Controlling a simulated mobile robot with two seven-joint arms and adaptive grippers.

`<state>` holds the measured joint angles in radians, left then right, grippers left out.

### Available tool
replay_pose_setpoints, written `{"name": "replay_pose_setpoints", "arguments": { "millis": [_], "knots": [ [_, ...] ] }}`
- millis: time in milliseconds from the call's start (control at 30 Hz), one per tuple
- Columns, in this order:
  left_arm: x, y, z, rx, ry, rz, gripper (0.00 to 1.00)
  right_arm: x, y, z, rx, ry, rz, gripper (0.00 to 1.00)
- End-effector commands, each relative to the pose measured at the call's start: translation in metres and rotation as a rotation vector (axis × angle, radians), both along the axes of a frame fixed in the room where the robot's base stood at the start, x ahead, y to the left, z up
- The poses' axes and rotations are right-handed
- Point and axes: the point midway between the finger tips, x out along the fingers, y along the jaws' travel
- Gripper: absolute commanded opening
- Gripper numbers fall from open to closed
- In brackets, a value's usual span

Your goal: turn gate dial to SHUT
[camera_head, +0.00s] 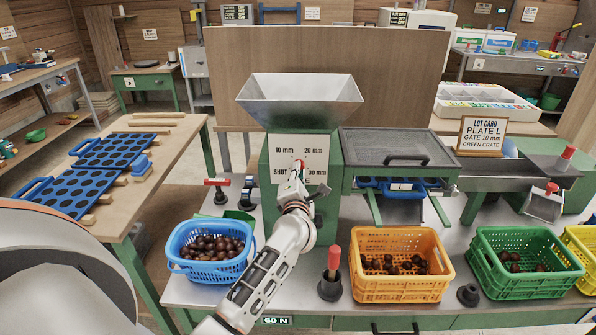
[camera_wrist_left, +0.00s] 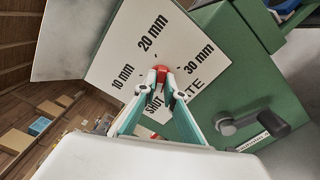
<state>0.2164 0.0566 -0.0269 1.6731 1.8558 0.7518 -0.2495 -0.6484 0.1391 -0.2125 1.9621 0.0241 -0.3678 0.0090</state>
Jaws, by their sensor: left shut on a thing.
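The gate dial's label plate (camera_head: 313,152) is on the green hopper stand (camera_head: 268,190), marked 10 mm, 20 mm, 30 mm and SHUT. In the left wrist view the plate (camera_wrist_left: 118,45) shows the same marks around a small red dial knob (camera_wrist_left: 161,69). My left gripper (camera_head: 297,170) reaches up to the plate. In the wrist view its two fingers (camera_wrist_left: 161,82) are shut on the red knob. The fingers cover most of the dial, so I cannot tell which mark it points to. SHUT is partly hidden by a finger. My right gripper is not in view.
A metal hopper (camera_head: 300,88) tops the stand. A blue basket (camera_head: 205,268), an orange crate (camera_head: 400,293) and a green crate (camera_head: 500,284) hold chestnuts. A red-handled tool (camera_head: 333,262) stands near my left arm. The lot card (camera_head: 482,134) reads plate L, gate 10 mm, green crate.

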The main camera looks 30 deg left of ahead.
Motion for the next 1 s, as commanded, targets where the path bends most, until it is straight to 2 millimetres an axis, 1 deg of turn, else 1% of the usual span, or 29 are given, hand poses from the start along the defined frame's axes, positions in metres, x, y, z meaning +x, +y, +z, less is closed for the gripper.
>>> {"name": "replay_pose_setpoints", "arguments": {
  "millis": [233, 667, 700, 767, 1000],
  "knots": [
    [-0.0003, 0.0002, -0.0014, -0.064, -0.037, 0.0, 0.0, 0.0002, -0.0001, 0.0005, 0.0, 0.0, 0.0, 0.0],
    [-0.0004, 0.0001, -0.0018, -0.077, -0.044, 0.001, 0.0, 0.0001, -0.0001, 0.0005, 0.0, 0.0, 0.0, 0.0],
    [-0.0003, 0.0, -0.0017, -0.077, -0.044, 0.001, 0.12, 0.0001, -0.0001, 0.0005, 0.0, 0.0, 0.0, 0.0],
    [-0.0004, 0.0001, -0.0018, -0.077, -0.044, 0.001, 0.26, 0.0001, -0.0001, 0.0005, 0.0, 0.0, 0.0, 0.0],
    [-0.0002, -0.0001, -0.0009, -0.075, -0.044, 0.0, 0.26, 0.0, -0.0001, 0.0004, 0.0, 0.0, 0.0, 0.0]
  ]
}}
